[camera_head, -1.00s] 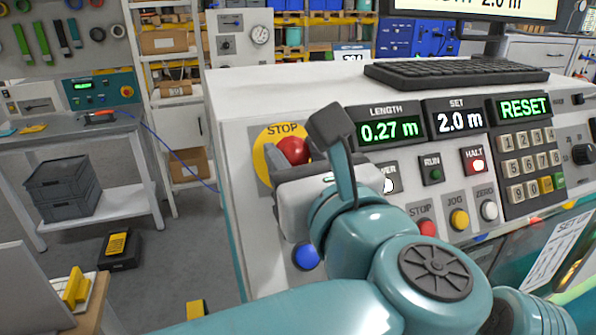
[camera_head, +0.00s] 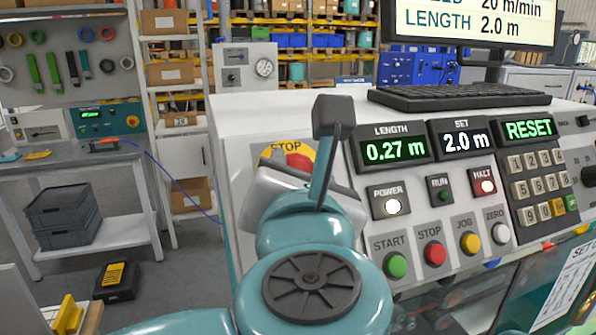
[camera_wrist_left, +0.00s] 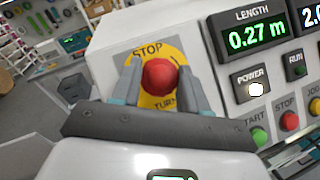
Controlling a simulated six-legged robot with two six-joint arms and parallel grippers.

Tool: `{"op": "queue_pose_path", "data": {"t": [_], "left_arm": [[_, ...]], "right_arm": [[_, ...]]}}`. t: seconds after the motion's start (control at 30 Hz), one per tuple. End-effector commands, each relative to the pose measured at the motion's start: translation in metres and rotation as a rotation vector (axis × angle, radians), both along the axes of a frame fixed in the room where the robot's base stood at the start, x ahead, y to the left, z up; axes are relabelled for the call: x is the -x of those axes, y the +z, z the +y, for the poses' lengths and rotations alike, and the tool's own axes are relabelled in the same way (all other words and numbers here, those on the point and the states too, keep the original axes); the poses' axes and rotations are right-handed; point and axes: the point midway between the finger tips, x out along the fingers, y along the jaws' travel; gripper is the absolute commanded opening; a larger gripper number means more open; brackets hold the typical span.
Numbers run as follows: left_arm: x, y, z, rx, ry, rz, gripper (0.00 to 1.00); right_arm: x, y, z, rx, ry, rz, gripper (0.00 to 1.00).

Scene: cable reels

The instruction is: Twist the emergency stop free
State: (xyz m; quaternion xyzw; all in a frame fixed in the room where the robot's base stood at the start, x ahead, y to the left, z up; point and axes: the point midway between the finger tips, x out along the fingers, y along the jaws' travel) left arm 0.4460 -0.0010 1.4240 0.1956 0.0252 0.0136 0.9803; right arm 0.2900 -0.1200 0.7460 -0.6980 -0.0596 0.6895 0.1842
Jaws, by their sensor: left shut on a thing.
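The emergency stop is a red mushroom button (camera_head: 299,161) on a round yellow plate (camera_head: 269,155) marked STOP, at the left of the sloped console panel. In the head view my left gripper (camera_head: 283,172) covers most of it. In the left wrist view the red button (camera_wrist_left: 159,76) sits between the two fingers of my left gripper (camera_wrist_left: 160,84), which are shut on it, one on each side. The yellow plate shows around it with STOP above and part of TURN below. My right gripper is not in view.
Close to the right on the panel are the lit POWER button (camera_head: 392,206), the green START button (camera_head: 396,265) and the red STOP button (camera_head: 434,253). Displays read 0.27 m and 2.0 m, with RESET (camera_head: 529,129) lit. A keyboard (camera_head: 458,95) lies on top.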

Motion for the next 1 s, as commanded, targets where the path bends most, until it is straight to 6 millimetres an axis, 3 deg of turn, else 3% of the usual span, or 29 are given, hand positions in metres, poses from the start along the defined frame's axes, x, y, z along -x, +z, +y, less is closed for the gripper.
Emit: {"op": "queue_pose_path", "data": {"t": [0.37,0.4,0.47,1.0], "left_arm": [[0.0001,0.0013,0.0005,-0.002,-0.002,-0.001,0.14],[0.0000,0.0013,0.0005,-0.002,-0.002,-0.001,0.54],[0.0000,0.0012,0.0005,-0.002,-0.002,-0.001,0.70],[-0.0017,0.0004,0.0018,-0.002,-0.002,0.001,0.70]], "right_arm": [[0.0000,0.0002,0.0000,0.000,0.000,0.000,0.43],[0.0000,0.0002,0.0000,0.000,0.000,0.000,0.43],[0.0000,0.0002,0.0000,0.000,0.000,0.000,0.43],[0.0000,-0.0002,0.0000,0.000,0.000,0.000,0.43]]}}
